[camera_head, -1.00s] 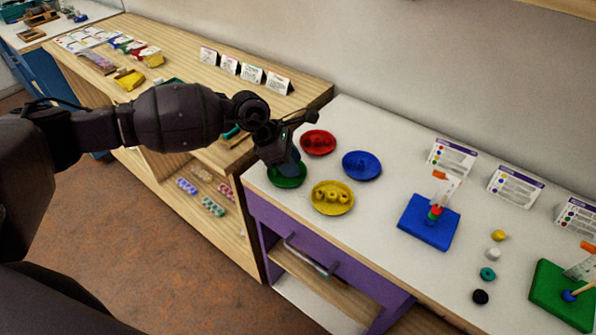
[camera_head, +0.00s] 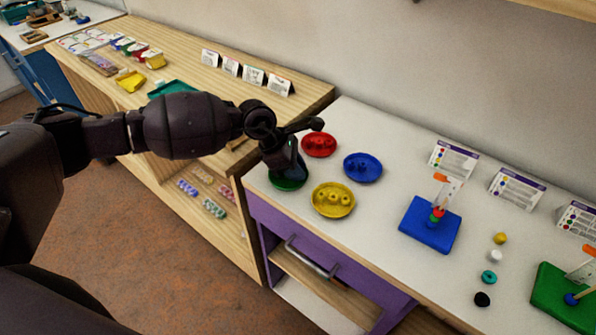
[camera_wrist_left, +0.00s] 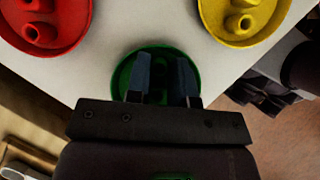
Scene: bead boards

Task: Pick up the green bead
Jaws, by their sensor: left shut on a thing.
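The green dish (camera_head: 287,184) stands at the left front corner of the white table, and it also shows in the wrist view (camera_wrist_left: 119,76). My left gripper (camera_wrist_left: 164,72) points down into this dish. Its two fingers are shut on the green bead (camera_wrist_left: 158,94), which shows only as a dark green patch between them. In the head view my left gripper (camera_head: 290,174) covers much of the dish, and the bead is hidden there. My right gripper is in neither view.
A red dish (camera_head: 319,145), a blue dish (camera_head: 362,167) and a yellow dish (camera_head: 333,200) with beads stand close by. Further right are a blue board (camera_head: 430,223) with a stacked peg, several loose beads and a green board (camera_head: 565,297). Cards stand along the back.

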